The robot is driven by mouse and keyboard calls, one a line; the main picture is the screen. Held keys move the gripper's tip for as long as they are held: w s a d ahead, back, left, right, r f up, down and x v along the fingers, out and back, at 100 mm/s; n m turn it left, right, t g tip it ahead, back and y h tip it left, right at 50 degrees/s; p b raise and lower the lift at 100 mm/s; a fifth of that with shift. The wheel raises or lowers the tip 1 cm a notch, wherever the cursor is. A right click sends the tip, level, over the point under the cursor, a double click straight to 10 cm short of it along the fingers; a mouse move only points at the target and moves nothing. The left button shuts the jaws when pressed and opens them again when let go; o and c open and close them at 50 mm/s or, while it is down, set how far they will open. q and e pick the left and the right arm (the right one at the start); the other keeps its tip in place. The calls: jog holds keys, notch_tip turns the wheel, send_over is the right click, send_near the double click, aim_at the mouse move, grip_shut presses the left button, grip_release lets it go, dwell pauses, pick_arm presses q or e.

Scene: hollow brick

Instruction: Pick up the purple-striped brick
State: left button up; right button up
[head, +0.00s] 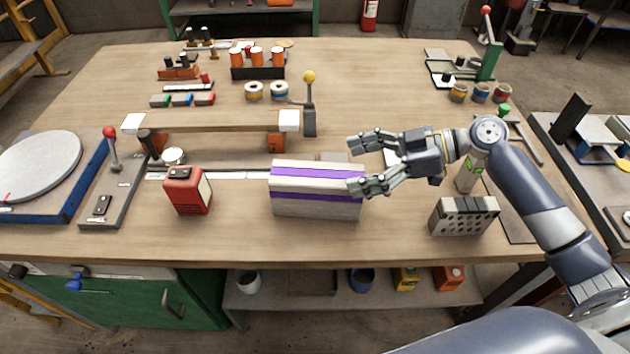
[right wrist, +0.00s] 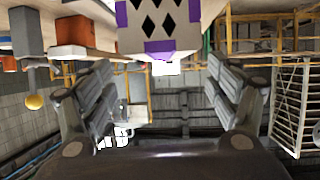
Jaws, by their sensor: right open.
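The purple-striped brick (head: 316,190) is a pale long block with two purple stripes, standing on the wooden table near its front edge. In the right wrist view, its end face with dark diamond-shaped holes (right wrist: 158,32) shows at the top, ahead of the fingers. My right gripper (head: 357,165) is open and empty at the brick's right end, its fingers pointing left. One finger lies toward the back and the other overlaps the brick's right end in the head view. I cannot tell whether they touch. My left gripper is not in view.
A red box (head: 188,190) stands left of the brick. A grey block with holes (head: 464,216) stands to the right. Behind the brick are a raised wooden bar (head: 210,123) and a yellow-knobbed lever (head: 309,105). The table front before the brick is clear.

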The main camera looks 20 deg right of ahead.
aim_at(320, 173)
jog(key=x, duration=0.3)
jog(key=shift+a+r+p, duration=0.1)
jog(key=shift+a+p, duration=0.15)
jog(key=shift+p, duration=0.05)
jog(key=shift+w+a, duration=0.1)
jog(key=shift+a, duration=0.1)
jog(key=p+x, duration=0.2)
jog(key=x, duration=0.2)
jog(key=shift+a, duration=0.25)
jog(key=shift+w+a+f, duration=0.15)
jog(key=shift+f, duration=0.15)
jog(key=c, duration=1.7)
grip_shut()
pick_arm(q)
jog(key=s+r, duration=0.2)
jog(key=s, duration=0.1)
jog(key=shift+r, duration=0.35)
